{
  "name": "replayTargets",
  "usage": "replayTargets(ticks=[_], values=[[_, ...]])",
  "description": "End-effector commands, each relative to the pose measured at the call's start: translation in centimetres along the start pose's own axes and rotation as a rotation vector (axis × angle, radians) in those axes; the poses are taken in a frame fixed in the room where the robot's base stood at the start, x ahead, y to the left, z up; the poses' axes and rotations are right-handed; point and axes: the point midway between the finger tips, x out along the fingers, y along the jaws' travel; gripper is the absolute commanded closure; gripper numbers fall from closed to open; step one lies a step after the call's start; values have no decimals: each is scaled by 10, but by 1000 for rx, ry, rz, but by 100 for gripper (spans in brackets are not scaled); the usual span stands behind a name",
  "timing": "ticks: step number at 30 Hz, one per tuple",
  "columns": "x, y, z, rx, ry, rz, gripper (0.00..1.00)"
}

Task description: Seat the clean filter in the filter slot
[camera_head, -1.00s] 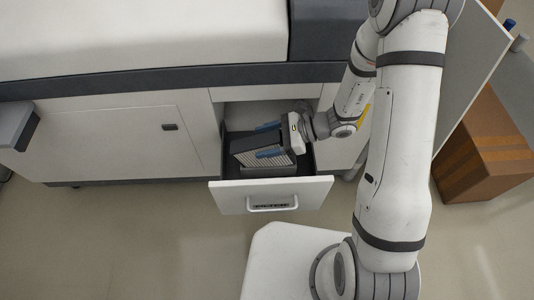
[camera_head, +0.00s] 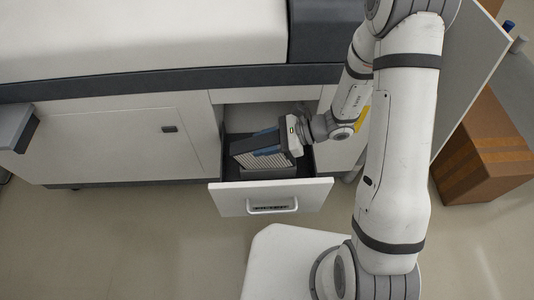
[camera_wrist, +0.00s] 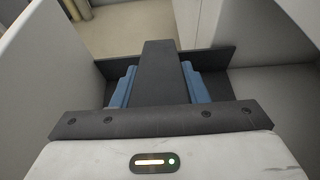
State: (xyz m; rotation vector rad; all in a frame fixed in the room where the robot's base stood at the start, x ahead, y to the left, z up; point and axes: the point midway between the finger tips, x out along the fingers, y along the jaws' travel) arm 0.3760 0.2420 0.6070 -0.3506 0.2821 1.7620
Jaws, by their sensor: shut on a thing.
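A filter (camera_head: 257,161) with light grey pleats and a dark frame is in the open drawer (camera_head: 227,199), looking tilted in the head view. Its dark edge (camera_wrist: 158,62) runs up the middle of the wrist view. My gripper (camera_head: 268,143) comes in from the right and is shut on the filter. In the wrist view its blue fingers (camera_wrist: 158,85) lie on either side of the dark edge. A dark block (camera_head: 268,174) shows under the filter at the drawer's front. The filter's lower edge is hidden, so I cannot tell whether it sits in a slot.
The drawer's front panel has a white handle (camera_head: 271,205) and a label. Drawer walls stand close around the filter. A white cabinet (camera_head: 120,140) surrounds the opening. A cardboard box (camera_head: 487,155) stands on the floor at right. The floor at front left is clear.

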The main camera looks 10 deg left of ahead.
Motion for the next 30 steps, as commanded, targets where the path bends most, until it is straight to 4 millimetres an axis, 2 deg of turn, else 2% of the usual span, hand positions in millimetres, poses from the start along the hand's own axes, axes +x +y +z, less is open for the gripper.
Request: replayTargets(ticks=[3, 12, 16, 24, 27, 30], values=[[0, 0, 0, 0, 0, 0, 100], [-2, 0, 5, -2, 0, 0, 100], [-9, -1, 23, -5, -1, -1, 100], [-30, -1, 73, -6, -1, -1, 100], [-35, -1, 84, -4, -4, 0, 100], [-37, -1, 85, -1, -34, 0, 100]])
